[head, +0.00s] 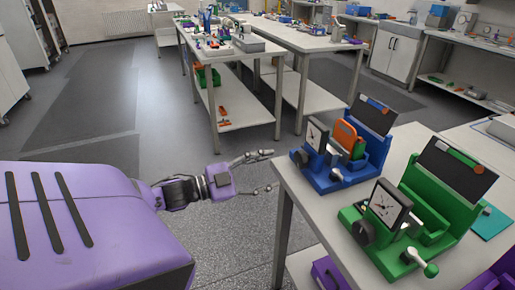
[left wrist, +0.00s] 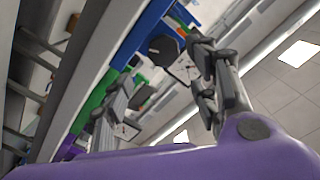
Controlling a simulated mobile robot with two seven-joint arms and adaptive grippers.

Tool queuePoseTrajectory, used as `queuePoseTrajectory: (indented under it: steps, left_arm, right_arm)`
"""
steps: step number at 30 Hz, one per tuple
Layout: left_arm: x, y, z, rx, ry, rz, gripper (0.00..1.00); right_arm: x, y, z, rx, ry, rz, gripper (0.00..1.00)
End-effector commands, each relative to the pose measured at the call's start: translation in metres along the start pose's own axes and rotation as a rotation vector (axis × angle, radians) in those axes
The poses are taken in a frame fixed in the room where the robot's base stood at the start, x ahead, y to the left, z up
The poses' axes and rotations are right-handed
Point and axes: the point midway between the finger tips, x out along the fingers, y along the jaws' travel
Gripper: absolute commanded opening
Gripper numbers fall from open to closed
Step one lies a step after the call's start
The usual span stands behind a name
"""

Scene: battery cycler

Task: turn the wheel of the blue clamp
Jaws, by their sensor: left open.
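The blue clamp (head: 376,150) stands on the near edge of the white table at right in the head view. It has a square dial, and its dark wheel (head: 299,158) is on the left side. It holds an orange item. In the left wrist view the blue clamp (left wrist: 146,28) shows at the top, with a dark many-sided wheel (left wrist: 163,49) beside it. My left gripper (head: 271,171) is open and empty, fingers pointing right, just left of the table edge and apart from the wheel. My right gripper is not in view.
A purple bin (head: 326,273) sits below the tabletop. Floor at left is clear; other benches stand behind.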

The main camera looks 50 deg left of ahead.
Motion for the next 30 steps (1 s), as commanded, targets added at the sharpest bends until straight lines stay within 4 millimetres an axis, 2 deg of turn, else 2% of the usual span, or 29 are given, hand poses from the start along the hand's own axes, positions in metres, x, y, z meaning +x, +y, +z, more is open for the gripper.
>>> queuePoseTrajectory:
  steps: [3, 7, 30]
  left_arm:
    - [-0.016, 0.001, 0.000, 0.000, 0.000, 0.001, 0.54]
    - [-0.024, 0.000, -0.001, 0.000, 0.001, 0.001, 0.54]
    - [-0.025, 0.000, -0.001, 0.000, 0.001, 0.001, 0.54]
  right_arm:
    - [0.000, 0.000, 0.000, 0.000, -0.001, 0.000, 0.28]
    - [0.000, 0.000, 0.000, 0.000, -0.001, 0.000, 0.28]
    - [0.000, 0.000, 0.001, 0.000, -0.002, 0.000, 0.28]
